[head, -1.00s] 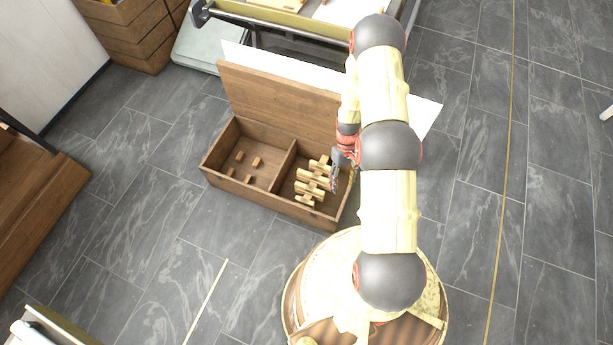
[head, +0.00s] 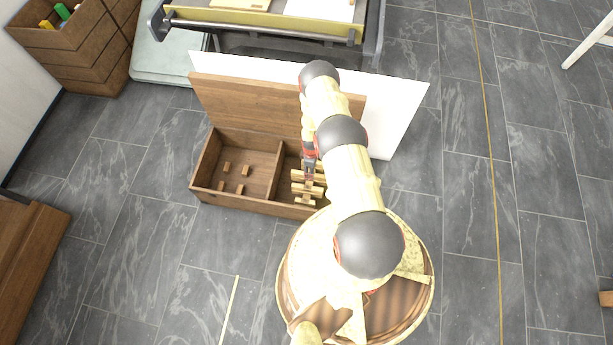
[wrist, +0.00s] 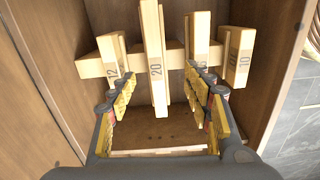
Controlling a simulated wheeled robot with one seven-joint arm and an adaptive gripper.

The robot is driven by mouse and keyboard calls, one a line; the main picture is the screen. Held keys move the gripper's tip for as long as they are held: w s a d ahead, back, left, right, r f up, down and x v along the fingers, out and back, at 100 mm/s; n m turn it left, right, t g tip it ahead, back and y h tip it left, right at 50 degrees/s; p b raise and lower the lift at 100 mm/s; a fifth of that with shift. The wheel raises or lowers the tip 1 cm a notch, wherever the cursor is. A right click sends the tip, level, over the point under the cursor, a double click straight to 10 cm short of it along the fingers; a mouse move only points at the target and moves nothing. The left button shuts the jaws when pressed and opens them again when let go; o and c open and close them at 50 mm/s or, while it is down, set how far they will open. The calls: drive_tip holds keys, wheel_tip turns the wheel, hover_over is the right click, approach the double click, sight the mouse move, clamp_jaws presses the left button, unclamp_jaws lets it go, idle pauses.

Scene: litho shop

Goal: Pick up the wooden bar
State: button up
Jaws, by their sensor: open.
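Several pale wooden bars (head: 300,188) stand in a row in the right compartment of an open brown wooden box (head: 250,205). In the wrist view they sit across a pale wooden rail (wrist: 178,57). The bar marked 20 (wrist: 153,45) is in the middle, the bar marked 12 (wrist: 112,62) to its left, and another bar (wrist: 200,48) and the bar marked 10 (wrist: 240,58) to its right. My gripper (wrist: 158,76) is open, with its fingers on either side of the bar marked 20. It also shows over the bars in the head view (head: 309,170). My arm hides part of the compartment.
The box's left compartment holds several small wooden blocks (head: 227,168). Its raised lid (head: 240,103) stands behind, with a white board (head: 405,105) beyond it. A cart with a rail (head: 260,30) stands at the back.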

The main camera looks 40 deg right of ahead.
sight(296, 175)
drive_tip(key=shift+w+d, duration=0.1)
drive_tip(key=shift+w, duration=0.1)
drive_tip(key=shift+f+n, duration=0.25)
drive_tip(key=shift+n, duration=0.05)
wheel_tip(296, 175, down, 7)
drive_tip(key=b, duration=0.4)
drive_tip(key=shift+f, duration=0.15)
drive_tip(key=shift+c, duration=0.5)
drive_tip(key=c, duration=1.1)
